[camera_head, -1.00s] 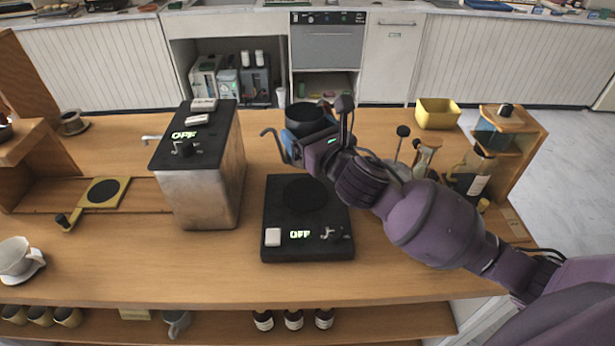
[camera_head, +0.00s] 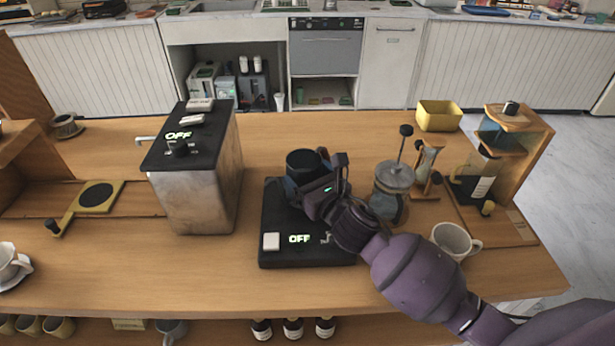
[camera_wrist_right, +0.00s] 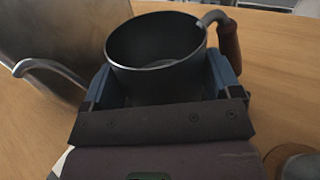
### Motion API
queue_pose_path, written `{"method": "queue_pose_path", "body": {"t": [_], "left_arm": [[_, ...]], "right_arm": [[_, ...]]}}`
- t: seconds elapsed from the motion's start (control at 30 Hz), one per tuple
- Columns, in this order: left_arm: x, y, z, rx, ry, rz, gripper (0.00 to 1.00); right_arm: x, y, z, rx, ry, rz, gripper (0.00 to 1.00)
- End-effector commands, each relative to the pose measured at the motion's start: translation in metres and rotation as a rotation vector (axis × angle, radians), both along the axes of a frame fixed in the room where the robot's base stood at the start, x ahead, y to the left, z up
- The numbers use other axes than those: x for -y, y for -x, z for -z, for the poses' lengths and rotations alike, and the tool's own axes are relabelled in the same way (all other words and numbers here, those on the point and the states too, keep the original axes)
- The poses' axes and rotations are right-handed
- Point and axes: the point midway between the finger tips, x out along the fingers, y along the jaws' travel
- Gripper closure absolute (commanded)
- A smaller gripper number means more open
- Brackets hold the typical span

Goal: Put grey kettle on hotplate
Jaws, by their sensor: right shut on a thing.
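The grey kettle (camera_head: 301,160) is dark, open-topped and upright. In the head view it is over the back part of the black hotplate (camera_head: 274,219), whose display reads OFF. I cannot tell whether its base touches the plate. My right gripper (camera_head: 314,186) is shut around the kettle's body. In the right wrist view the kettle (camera_wrist_right: 155,48) stands between the blue fingers of the gripper (camera_wrist_right: 165,82), with its thin spout at the left and its brown handle at the right. My left gripper is not in view.
A metal boiler box (camera_head: 200,190) stands just left of the hotplate. A French press (camera_head: 389,188) and a white mug (camera_head: 454,240) are to the right, close to my arm. A yellow bin (camera_head: 437,115) is behind.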

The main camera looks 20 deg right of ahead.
Motion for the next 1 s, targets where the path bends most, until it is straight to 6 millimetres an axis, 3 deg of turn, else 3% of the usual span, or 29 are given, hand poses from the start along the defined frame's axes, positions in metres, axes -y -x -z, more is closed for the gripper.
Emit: {"method": "queue_pose_path", "body": {"t": [0.3, 0.33, 0.43, 0.73, 1.0], "left_arm": [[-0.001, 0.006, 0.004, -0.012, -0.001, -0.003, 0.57], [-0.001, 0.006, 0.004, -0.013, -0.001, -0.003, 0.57], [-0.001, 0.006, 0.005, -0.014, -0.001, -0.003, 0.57], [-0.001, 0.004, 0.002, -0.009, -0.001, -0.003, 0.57], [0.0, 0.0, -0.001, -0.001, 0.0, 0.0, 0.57]], "right_arm": [[0.0, 0.0, 0.0, 0.003, 0.0, 0.0, 0.56], [0.0, 0.0, 0.001, 0.001, 0.0, 0.0, 0.13], [0.0, 0.0, 0.001, 0.001, 0.0, 0.0, 0.0], [0.0, 0.0, -0.003, 0.002, 0.0, 0.0, 0.0], [0.01, 0.038, -0.001, -0.001, 0.001, 0.001, 0.0]]}}
